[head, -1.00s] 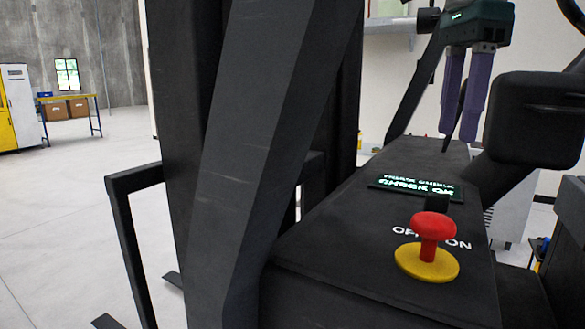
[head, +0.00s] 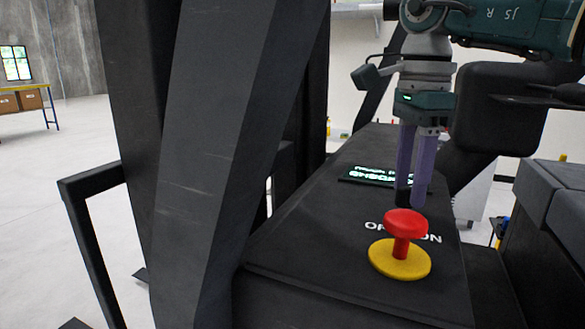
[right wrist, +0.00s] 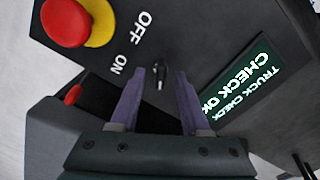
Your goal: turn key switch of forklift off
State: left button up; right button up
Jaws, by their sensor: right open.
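The key switch (right wrist: 160,72) shows in the right wrist view as a small dark key with a light tip, beside the white OFF and ON labels (right wrist: 130,42). My right gripper (right wrist: 167,74) is open and points at the panel, with its two purple fingers on either side of the key in that view. In the head view my right gripper (head: 411,203) hangs just above the panel, behind the red button. The key is mostly hidden there by the button and fingers. I cannot tell whether the fingers touch it. My left gripper is not in view.
A red mushroom button (head: 405,224) on a yellow base (head: 400,262) stands in front of the key. A lit green display reading CHECK OK (head: 360,176) lies behind. A thick dark forklift post (head: 215,160) stands left of the panel. A dark seat-like block (head: 545,200) is on the right.

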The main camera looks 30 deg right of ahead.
grip_shut()
dwell(0.3)
dwell(0.5)
jog(key=n, duration=0.2)
jog(key=shift+n, duration=0.4)
jog(key=n, duration=0.3)
jog(key=shift+n, duration=0.3)
jog(key=n, duration=0.5)
jog(key=shift+n, duration=0.4)
